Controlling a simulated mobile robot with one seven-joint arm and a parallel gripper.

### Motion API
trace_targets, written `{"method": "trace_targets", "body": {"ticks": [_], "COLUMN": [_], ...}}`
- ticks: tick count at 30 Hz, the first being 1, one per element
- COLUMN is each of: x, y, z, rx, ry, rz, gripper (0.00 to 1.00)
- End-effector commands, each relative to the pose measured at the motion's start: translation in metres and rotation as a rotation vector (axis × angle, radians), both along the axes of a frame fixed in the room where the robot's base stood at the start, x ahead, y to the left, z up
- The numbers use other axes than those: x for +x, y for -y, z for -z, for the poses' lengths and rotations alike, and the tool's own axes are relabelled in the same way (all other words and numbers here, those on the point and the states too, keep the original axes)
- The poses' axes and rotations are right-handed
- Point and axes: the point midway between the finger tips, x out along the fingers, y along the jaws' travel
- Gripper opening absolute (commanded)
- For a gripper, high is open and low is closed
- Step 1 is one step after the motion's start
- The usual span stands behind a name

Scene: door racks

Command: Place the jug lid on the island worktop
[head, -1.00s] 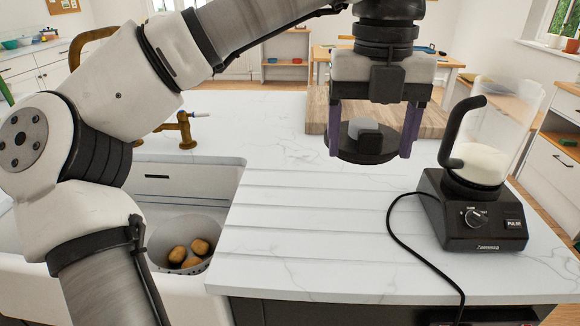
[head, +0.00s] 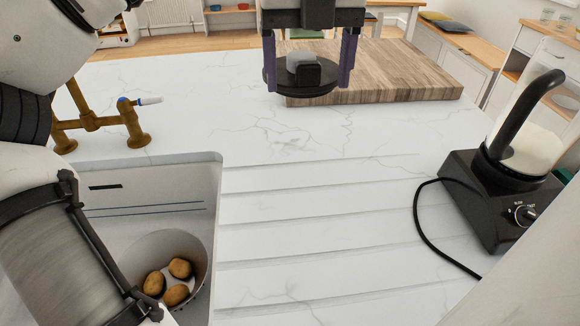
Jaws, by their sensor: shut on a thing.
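The jug lid (head: 292,80) is a dark round disc with a grey block-shaped knob on top. My gripper (head: 308,68) is shut on the jug lid, with a purple finger at each side of it. The lid is level and appears to be above the worktop, in front of the wooden board; the exact gap below it cannot be told. The island worktop (head: 300,142) is white with grey veins and grooves near the sink. The blender jug (head: 535,130) stands without a lid on its black base at the right.
A thick wooden board (head: 400,75) lies at the back of the worktop. A sink with a colander (head: 200,255) of potatoes is at the left, beside a brass tap (head: 130,125). A black cord (head: 422,230) curves from the blender base (head: 490,205). The middle worktop is clear.

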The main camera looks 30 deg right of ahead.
Motion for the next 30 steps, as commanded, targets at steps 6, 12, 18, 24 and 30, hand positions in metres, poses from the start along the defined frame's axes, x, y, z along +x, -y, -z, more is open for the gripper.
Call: {"method": "trace_targets", "body": {"ticks": [6,12,18,24,30], "x": [0.0,0.0,-0.001,0.0,-0.001], "y": [-0.001,-0.001,-0.001,0.0,0.0], "z": [0.044,0.097,0.14,0.157,0.181], "rx": [0.005,0.003,0.001,0.001,0.002], "ry": [0.0,-0.003,-0.003,0.0,-0.002], "rz": [-0.002,0.002,0.002,0.001,0.001], "gripper": [0.52,0.52,0.52,0.51,0.51]}}
